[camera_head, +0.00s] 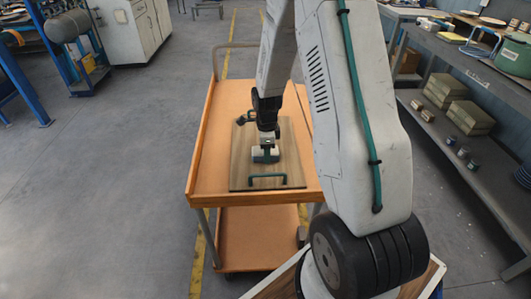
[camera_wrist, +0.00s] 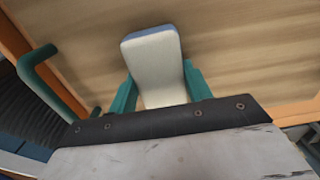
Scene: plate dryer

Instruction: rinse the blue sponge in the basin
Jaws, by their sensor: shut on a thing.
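My gripper (camera_head: 265,153) is over the wooden board on the cart, with its fingers pointing down. Its two green fingers (camera_wrist: 157,95) are shut on a pale block with a blue-grey edge, which looks like the sponge (camera_wrist: 155,62). In the head view the sponge (camera_head: 262,159) shows as a small light patch at the fingertips. The sponge is at or just above the board; I cannot tell if it touches. I cannot make out a basin in either view.
The wooden board (camera_head: 240,165) with a green handle (camera_head: 267,181) lies on an orange cart (camera_head: 207,135). The handle (camera_wrist: 40,75) is left in the wrist view. A grey shelf (camera_head: 470,75) at right holds boxes (camera_head: 445,90) and cans (camera_head: 456,146). Floor at left is open.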

